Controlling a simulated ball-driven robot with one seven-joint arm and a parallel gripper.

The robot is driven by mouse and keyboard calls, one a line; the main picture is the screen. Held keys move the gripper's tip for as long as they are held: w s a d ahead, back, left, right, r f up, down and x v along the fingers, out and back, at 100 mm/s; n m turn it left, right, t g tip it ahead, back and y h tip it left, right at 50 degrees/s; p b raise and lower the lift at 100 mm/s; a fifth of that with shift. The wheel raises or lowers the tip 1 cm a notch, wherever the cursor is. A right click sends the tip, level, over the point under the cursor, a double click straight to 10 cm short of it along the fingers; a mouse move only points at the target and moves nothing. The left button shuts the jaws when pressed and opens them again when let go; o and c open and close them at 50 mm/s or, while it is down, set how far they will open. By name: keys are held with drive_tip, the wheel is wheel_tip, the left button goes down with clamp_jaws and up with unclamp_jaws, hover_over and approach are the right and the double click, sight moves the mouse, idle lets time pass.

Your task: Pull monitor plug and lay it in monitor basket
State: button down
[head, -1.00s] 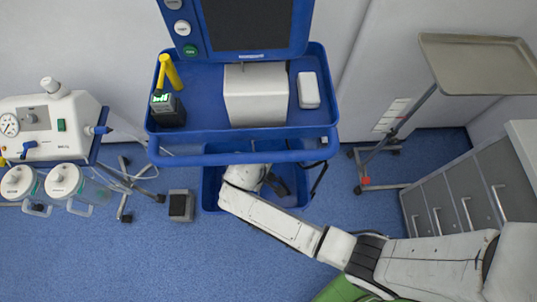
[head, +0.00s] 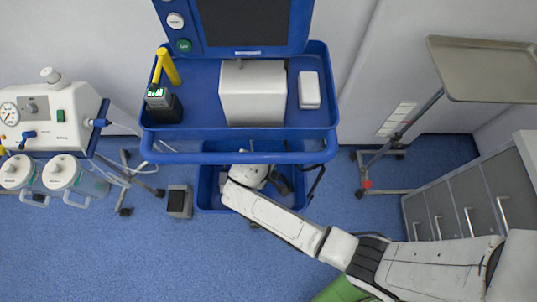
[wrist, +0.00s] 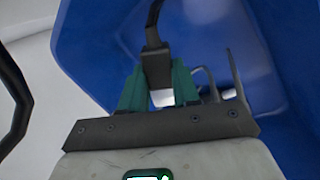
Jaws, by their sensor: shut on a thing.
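My gripper (wrist: 159,88) is shut on the black monitor plug (wrist: 156,66), which sits between its green fingertips in the wrist view. A black cable runs up from the plug. Behind it is the blue wall of a basket (wrist: 222,45). In the head view the blue lower basket (head: 207,190) hangs under the monitor cart's shelf, and my arm reaches into it. My gripper and the plug are hidden there. The monitor (head: 247,22) stands at the top of the cart. I cannot tell whether the plug touches the basket.
The blue cart shelf (head: 205,85) overhangs the basket and holds a white box (head: 252,95), a yellow object and a small dark device (head: 162,106). A suction unit (head: 50,115) stands left, a tray stand (head: 480,68) right. A grey pedal (head: 179,202) lies on the floor.

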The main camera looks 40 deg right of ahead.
drive_tip(key=shift+f+b, duration=2.75)
drive_tip(key=shift+f, duration=0.4)
drive_tip(key=c, duration=0.8)
unclamp_jaws()
drive_tip(key=shift+o, duration=0.2)
drive_tip(key=shift+r, duration=0.1)
drive_tip(key=v, duration=0.7)
drive_tip(key=shift+a+r+p, duration=0.15)
drive_tip(key=shift+p, duration=0.15)
